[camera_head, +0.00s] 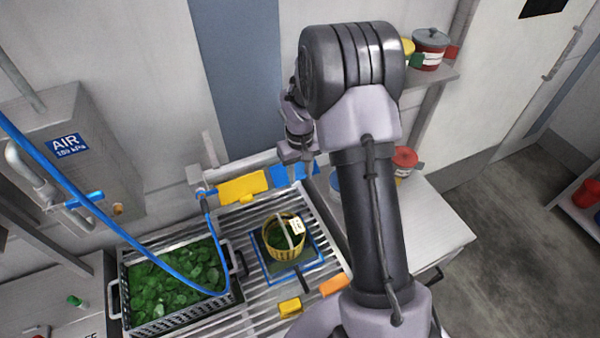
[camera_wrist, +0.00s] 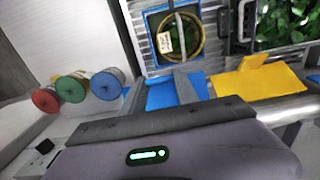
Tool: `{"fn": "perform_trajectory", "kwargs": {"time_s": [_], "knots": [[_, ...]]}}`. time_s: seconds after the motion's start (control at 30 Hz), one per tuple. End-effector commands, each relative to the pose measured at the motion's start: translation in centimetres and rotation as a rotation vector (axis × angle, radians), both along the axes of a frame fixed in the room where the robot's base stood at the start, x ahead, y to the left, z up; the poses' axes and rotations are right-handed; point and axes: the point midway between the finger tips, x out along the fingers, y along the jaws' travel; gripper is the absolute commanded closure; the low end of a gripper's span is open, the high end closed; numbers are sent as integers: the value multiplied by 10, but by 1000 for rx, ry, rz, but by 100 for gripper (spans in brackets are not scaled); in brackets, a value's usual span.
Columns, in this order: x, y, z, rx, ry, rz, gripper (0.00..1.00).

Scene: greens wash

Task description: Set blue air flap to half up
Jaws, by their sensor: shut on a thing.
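The blue air flap (camera_head: 282,172) is on the rail behind the slatted bench, right of the yellow flap (camera_head: 243,187). My gripper (camera_head: 306,168) is at its back right, reaching down from above. In the wrist view the blue flap (camera_wrist: 160,96) shows beside my gripper (camera_wrist: 187,82), which is shut on it, seemingly at its tab. The fingers hide the tab and part of the flap, and its exact tilt is hard to tell.
A basket of greens (camera_head: 284,240) stands on a blue-framed pad. A dark crate of leaves (camera_head: 175,285) is at left, under a blue air hose (camera_head: 100,215). Yellow (camera_head: 290,307) and orange (camera_head: 334,286) blocks lie at the bench front. Pots (camera_wrist: 75,87) stand beside the bench.

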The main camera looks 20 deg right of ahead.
Motion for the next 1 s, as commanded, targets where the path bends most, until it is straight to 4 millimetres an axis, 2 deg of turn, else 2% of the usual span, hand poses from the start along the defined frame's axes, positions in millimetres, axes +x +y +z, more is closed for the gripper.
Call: {"fn": "perform_trajectory", "kwargs": {"time_s": [0.77,1.0], "knots": [[1,0,0,0,-4,0,100],[0,0,-11,-1,-72,-2,100]]}}
